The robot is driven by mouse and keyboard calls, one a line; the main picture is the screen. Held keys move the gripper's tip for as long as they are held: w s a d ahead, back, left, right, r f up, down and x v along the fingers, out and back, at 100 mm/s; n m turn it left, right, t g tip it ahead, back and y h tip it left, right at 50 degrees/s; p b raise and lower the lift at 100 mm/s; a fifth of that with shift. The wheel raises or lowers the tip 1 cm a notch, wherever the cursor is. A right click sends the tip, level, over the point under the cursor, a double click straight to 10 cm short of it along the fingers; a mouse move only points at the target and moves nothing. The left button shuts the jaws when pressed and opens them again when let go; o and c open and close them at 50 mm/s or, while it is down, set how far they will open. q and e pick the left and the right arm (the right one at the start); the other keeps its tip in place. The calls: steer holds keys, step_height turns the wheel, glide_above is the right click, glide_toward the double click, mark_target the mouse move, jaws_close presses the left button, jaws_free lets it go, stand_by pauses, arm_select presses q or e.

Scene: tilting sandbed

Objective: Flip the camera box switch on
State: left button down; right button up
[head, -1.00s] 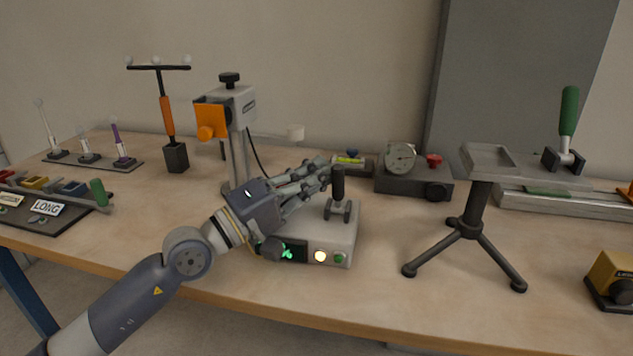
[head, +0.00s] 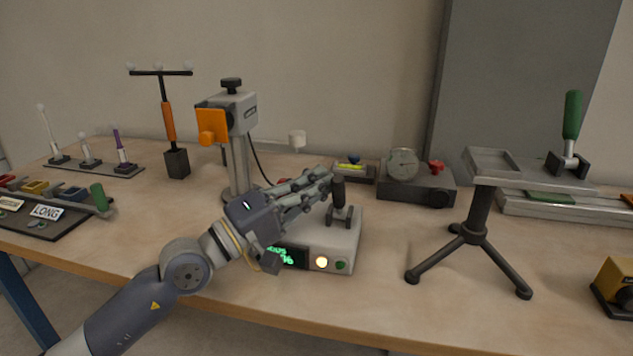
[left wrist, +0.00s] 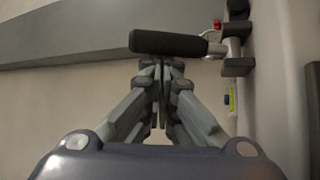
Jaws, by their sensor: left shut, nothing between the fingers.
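The white box (head: 335,240) stands near the table's front edge in the head view. Its front has a dark display with green characters, a lit yellowish button and a green button. A lever with a black handle (head: 338,195) rises from a dark bracket on its top. My left gripper (head: 331,177) is shut and empty, reaching over the box from the left, its fingertips at the handle's upper end. In the left wrist view the black handle (left wrist: 168,43) lies across just beyond the shut fingertips (left wrist: 160,66). I cannot tell whether they touch. My right gripper is not in view.
A grey column with an orange block (head: 212,122) stands behind my left gripper. A dial gauge block (head: 415,187) sits behind the box to the right. A black tripod stand (head: 472,235) is farther right. The table between box and tripod is clear.

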arm_select(q)
steer(key=shift+s+d, duration=0.15)
steer(key=shift+s, duration=0.05)
stand_by(0.5)
steer(key=shift+s+a+f, duration=0.15)
steer(key=shift+a+f, duration=0.1)
steer(key=v, duration=0.3)
steer(key=shift+r, duration=0.15)
steer(key=v, duration=0.8)
steer(key=shift+a, duration=0.3)
